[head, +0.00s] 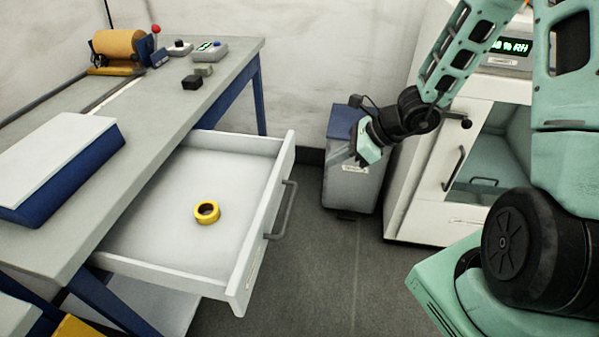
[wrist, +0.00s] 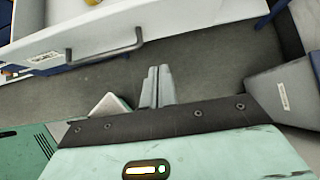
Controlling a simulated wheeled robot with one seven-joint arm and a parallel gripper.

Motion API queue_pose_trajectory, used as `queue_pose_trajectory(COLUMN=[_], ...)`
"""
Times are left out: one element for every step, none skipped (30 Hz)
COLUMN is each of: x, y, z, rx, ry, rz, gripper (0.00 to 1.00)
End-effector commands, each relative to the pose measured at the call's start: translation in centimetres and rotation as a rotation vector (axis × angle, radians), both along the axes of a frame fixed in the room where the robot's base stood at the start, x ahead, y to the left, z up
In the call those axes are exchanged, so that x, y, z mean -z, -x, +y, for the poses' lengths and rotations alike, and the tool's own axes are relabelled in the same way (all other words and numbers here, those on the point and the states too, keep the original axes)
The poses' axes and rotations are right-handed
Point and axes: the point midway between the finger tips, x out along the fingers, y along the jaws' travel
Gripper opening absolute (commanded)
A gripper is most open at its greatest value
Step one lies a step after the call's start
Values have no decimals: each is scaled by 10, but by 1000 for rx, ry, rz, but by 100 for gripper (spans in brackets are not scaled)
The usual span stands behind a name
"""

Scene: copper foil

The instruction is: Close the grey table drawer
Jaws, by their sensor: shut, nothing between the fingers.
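The grey table drawer (head: 165,215) is pulled out from under the grey table (head: 150,165). Its front panel (head: 262,225) faces right and carries a dark bar handle (head: 282,210). A yellow tape roll (head: 207,212) lies inside the drawer. My gripper (head: 358,158) is to the right of the drawer front, apart from it, in front of a grey-blue bin. In the wrist view my gripper's fingers (wrist: 158,85) are together and empty. The drawer front (wrist: 60,45) and handle (wrist: 105,48) show beyond them, at the upper left, not touching.
The grey-blue bin (head: 350,190) stands on the floor by the wall. A white cabinet (head: 440,205) with a glass front is at the right. A blue-and-white box (head: 60,170) and small devices (head: 205,52) lie on the table. The floor (head: 340,270) before the drawer is clear.

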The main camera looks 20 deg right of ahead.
Motion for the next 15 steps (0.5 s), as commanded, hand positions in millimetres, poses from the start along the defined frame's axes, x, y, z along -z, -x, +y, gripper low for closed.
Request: queue_pose_trajectory(x=[10,15,21,26,30,36,40,44,50,53,57,57,55,54,55], y=[-3,-6,-9,-12,-15,-18,-20,-23,-27,-29,-31,-35,-39,-41,-44], z=[7,10,15,19,23,28,32,35,40,43,46,51,55,59,63], rx=[-3,-5,-4,-4,-5,-5,-6,-5,-6,-6,-6,-6,-7,-6,-6], ry=[-3,-2,-3,-3,-2,-2,-2,-1,-1,-1,-1,0,0,0,0], rz=[3,3,3,3,3,3,3,3,3,3,3,2,-2,-2,-1], gripper=[0,0,0,0,0,0,0,0,0,0,0,0,0,0,0])
